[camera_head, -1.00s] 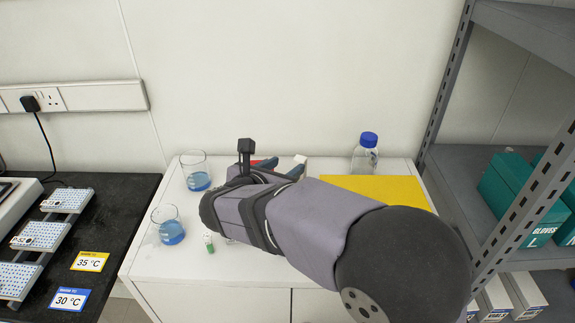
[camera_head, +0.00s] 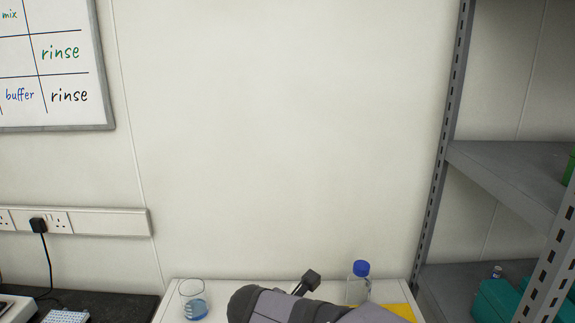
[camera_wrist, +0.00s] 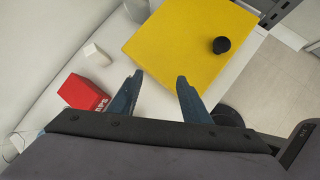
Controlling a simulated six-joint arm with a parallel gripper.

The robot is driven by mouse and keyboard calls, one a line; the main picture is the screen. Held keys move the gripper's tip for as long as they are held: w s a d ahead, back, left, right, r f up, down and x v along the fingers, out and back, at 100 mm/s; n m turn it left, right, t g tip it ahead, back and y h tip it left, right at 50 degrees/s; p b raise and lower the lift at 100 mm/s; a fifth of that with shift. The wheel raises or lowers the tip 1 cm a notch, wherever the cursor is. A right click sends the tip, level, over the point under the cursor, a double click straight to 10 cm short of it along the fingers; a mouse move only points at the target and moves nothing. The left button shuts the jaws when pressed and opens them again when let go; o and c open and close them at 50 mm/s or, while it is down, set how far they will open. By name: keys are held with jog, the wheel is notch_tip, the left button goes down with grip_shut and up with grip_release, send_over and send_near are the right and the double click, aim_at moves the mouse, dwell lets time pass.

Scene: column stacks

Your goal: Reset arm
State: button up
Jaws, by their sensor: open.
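My gripper (camera_wrist: 158,82) shows in the wrist view with its two blue-grey fingers spread apart and nothing between them. It is over the white bench top, near the front edge of a yellow mat (camera_wrist: 185,35). In the head view my arm fills the bottom middle, and the gripper's fingers are hidden there. The yellow mat also shows in the head view as a small corner at the bottom (camera_head: 402,312).
A red box (camera_wrist: 82,92) and a white block (camera_wrist: 97,54) lie left of the gripper. A small black round object (camera_wrist: 221,45) is on the mat. A beaker of blue liquid (camera_head: 193,303) and a blue-capped bottle (camera_head: 359,284) stand on the bench. A grey shelf (camera_head: 505,165) rises at right.

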jog(key=s+d+f+m+g+y+p, duration=0.1)
jog(key=s+d+f+m+g+y, duration=0.1)
jog(key=s+m, duration=0.6)
jog(key=s+d+f+m+g+y+p, duration=0.1)
jog(key=s+d+f+m+g+y, duration=0.2)
jog(key=m, duration=1.2)
jog(key=s+d+f, duration=0.2)
jog(key=s+d, duration=0.2)
jog(key=shift+s+d+f+m, duration=0.2)
jog(key=shift+s+d+m, duration=0.05)
jog(key=shift+s+m, duration=0.15)
